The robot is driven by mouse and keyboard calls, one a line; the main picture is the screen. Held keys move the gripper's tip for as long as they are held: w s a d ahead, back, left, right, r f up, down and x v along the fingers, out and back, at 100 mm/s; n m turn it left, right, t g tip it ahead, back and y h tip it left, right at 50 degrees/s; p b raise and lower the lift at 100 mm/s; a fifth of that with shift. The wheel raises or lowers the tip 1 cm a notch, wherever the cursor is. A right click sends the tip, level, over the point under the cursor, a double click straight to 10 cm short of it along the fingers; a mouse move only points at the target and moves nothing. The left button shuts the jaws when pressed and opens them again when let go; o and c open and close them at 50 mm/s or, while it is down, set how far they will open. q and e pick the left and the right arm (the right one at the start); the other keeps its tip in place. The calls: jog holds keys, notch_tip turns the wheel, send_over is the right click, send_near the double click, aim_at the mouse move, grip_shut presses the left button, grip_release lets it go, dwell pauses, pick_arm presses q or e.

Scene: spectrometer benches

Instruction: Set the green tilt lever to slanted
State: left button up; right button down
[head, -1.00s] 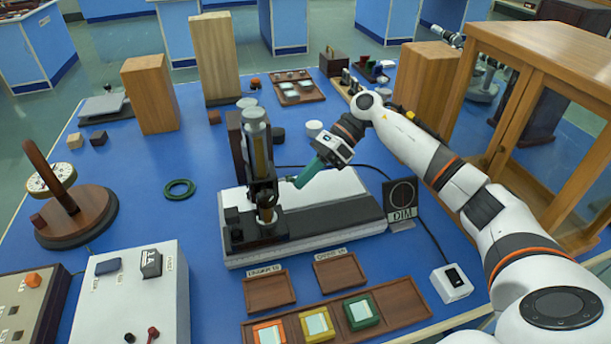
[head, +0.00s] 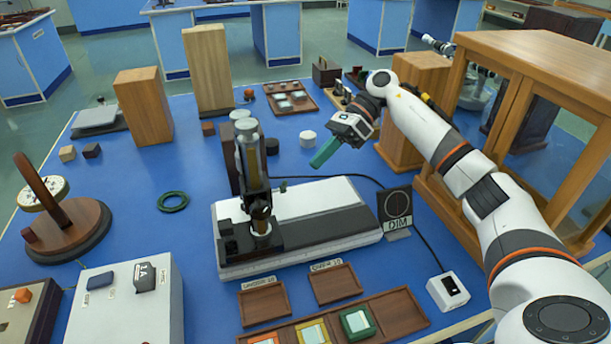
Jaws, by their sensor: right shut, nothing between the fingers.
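A microscope-like instrument with a metal tube (head: 250,158) and dark stand stands on a white and black base (head: 325,228) in the middle of the bench. My right gripper (head: 316,163) has teal-green fingers, shut and empty. It hangs in the air to the right of the tube, apart from it, over the bench behind the base. My left gripper is not in view.
A black DIM panel (head: 396,208) stands right of the base, with a cable running behind. A glass-fronted wooden cabinet (head: 510,75) stands at the right. A green ring (head: 173,201) lies at the left. Small wooden trays (head: 335,283) lie in front.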

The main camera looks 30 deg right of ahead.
jog(key=v, duration=0.4)
jog(key=shift+d+r, duration=0.1)
jog(key=c, duration=2)
grip_release()
jog(key=shift+d+r, duration=0.15)
jog(key=shift+d, duration=0.05)
jog(key=o, duration=0.4)
jog(key=shift+c, duration=0.2)
jog(key=shift+o, duration=0.6)
jog(key=m, duration=0.1)
jog(key=a+m+p, duration=0.1)
jog(key=shift+a+f+m, duration=0.1)
jog(key=shift+f+m, duration=0.15)
jog(key=shift+m, duration=0.05)
jog(key=m+t+y+p, duration=0.2)
jog(key=m+t+p, duration=0.45)
jog(key=m, duration=2.05)
send_near(284, 181)
jog(key=x, duration=0.3)
jog(key=p+x, duration=0.1)
jog(key=x, duration=0.3)
jog(key=f+x, duration=0.1)
jog(key=x, duration=0.2)
jog(key=shift+w+f, duration=0.15)
jog(key=shift+w, duration=0.05)
